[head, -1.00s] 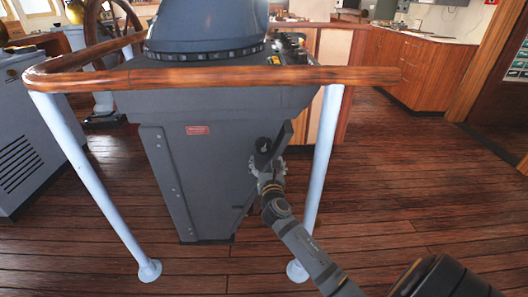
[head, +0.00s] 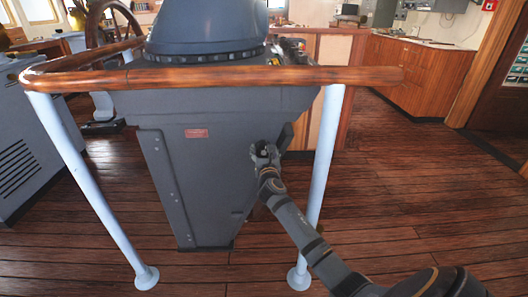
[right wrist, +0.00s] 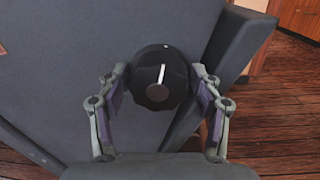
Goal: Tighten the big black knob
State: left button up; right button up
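The big black knob (right wrist: 160,78) is round with a faceted rim, a white pointer line and a brownish centre disc. It sits on the dark grey pedestal (head: 205,165), and in the head view my gripper mostly covers it. My right gripper (head: 265,153) is at the pedestal's right side, in front of the knob. In the right wrist view its two fingers stand on either side of the knob, with what looks like a narrow gap at each side. The white line points up and slightly right. My left gripper is not in view.
A wooden handrail (head: 215,78) on pale blue posts runs around the pedestal. The right post (head: 322,170) stands close beside my right arm. A raised grey panel (right wrist: 238,60) lies right of the knob. The wooden floor at the right is open.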

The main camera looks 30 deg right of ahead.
jog(key=c, duration=0.4)
